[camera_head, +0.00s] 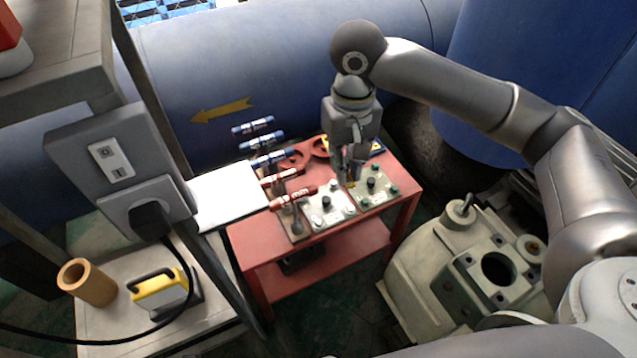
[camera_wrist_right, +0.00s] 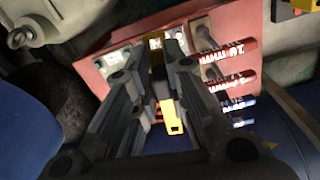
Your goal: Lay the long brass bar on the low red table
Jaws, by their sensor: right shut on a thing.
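My right gripper (camera_head: 353,172) is over the back right part of the low red table (camera_head: 262,252), fingers pointing down. It is shut on a brass-coloured piece (camera_head: 350,183), of which only a small part shows at the fingertips. The piece also shows in the right wrist view (camera_wrist_right: 156,42) between the fingertips. The fingers hide most of it, so its length and any contact with the table cannot be told. My left gripper is not in view.
A post and socket box (camera_head: 122,157) stand left.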

